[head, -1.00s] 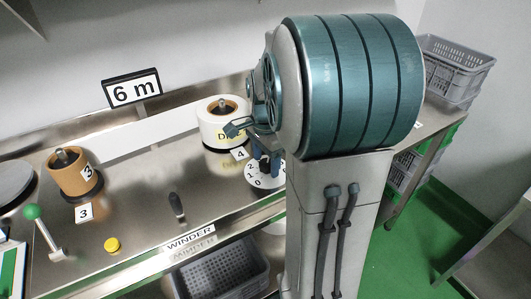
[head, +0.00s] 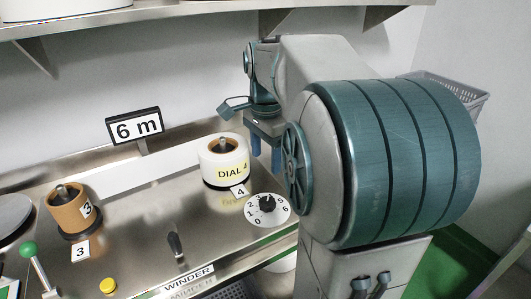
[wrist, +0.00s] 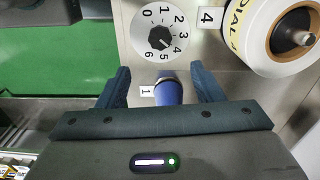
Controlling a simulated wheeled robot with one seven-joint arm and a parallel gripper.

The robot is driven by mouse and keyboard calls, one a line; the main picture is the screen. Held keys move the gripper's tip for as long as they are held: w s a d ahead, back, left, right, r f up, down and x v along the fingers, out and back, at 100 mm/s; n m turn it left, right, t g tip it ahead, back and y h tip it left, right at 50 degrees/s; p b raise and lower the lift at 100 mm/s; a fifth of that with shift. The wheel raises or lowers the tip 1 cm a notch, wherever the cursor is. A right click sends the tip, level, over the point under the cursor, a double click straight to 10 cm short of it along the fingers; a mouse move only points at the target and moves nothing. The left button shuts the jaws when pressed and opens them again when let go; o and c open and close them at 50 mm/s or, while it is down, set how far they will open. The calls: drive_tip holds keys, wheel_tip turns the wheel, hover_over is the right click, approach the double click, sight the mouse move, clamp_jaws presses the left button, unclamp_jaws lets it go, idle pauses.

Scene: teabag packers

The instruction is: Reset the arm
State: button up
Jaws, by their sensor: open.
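My gripper (head: 264,143) is raised above the steel bench, behind and above the numbered dial, with its two blue fingers pointing down. In the wrist view my gripper (wrist: 160,76) is open, its fingers spread wide. A blue rounded piece (wrist: 168,90) shows between the fingers there; I cannot tell whether it is below them or how far off. The white dial (head: 267,210) has a black knob; it also shows in the wrist view (wrist: 158,40), its knob pointing near 4 or 5. My arm hides the bench's right part in the head view.
A white roll marked DIAL (head: 224,162) stands left of the dial. A brown roll (head: 70,210) stands at the left by a green-knobbed lever (head: 30,253). A yellow button (head: 107,286) is near the front. A shelf (head: 200,14) runs above. A grey crate (head: 455,88) is at the right.

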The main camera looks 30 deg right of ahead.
idle(0.4)
drive_tip(key=s+a+f+n+t, duration=0.3)
drive_tip(key=s+a+f+n, duration=0.6)
drive_tip(key=n, duration=0.7)
drive_tip(key=s+a, duration=0.2)
drive_tip(key=s, duration=0.1)
drive_tip(key=shift+s+a+f+n, duration=0.3)
drive_tip(key=shift+s+f, duration=0.05)
drive_tip(key=shift+c, duration=0.2)
idle(0.5)
